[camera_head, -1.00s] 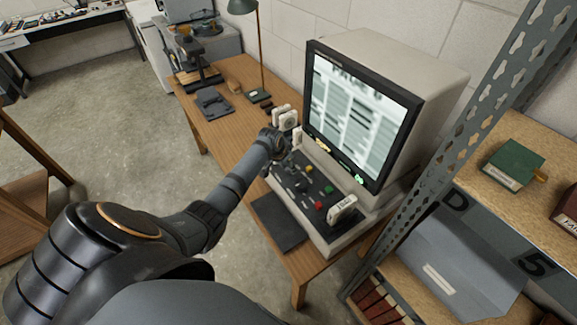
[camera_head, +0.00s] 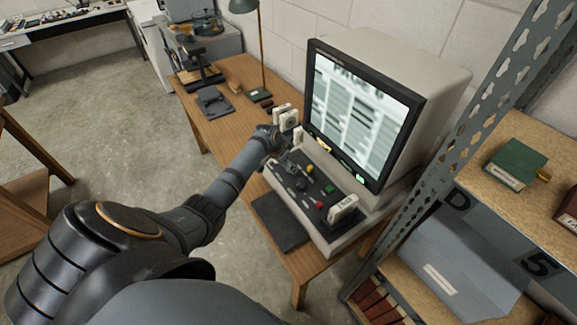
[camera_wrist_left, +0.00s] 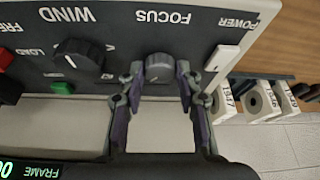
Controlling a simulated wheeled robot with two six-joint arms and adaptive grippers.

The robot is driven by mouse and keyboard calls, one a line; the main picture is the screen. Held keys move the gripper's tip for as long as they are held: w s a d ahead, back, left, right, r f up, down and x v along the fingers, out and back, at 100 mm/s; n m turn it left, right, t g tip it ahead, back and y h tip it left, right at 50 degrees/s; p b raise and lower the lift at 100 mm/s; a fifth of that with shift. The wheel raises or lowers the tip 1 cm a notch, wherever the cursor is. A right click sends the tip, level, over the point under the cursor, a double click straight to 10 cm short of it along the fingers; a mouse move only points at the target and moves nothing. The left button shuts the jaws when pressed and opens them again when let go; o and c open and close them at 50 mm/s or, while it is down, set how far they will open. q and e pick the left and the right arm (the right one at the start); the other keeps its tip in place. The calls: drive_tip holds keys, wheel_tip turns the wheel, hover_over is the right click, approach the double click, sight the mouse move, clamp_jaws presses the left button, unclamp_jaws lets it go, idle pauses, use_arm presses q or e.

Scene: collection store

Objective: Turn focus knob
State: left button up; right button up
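The microfilm reader (camera_head: 440,80) stands on the wooden desk with a lit screen (camera_head: 357,118) showing blurred page text. Its control panel (camera_head: 318,195) slopes below the screen. The black focus knob (camera_wrist_left: 159,66) sits under the FOCUS label in the left wrist view. My left gripper (camera_wrist_left: 160,76) is open, with one fingertip on each side of this knob and narrow gaps apparently left between them. In the head view my left gripper (camera_head: 284,160) is over the far end of the panel, and the knob there is hard to make out. My right gripper is not in view.
The larger WIND knob (camera_wrist_left: 78,60) and a white POWER switch (camera_wrist_left: 222,57) flank the focus knob. Labelled film boxes (camera_wrist_left: 258,100) stand close beyond the panel's end. A metal shelf post (camera_head: 455,135) rises right of the reader. A lamp (camera_head: 260,50) stands farther back on the desk.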

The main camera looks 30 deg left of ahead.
use_arm(q)
drive_tip(key=o, duration=0.3)
drive_tip(key=v, duration=1.2)
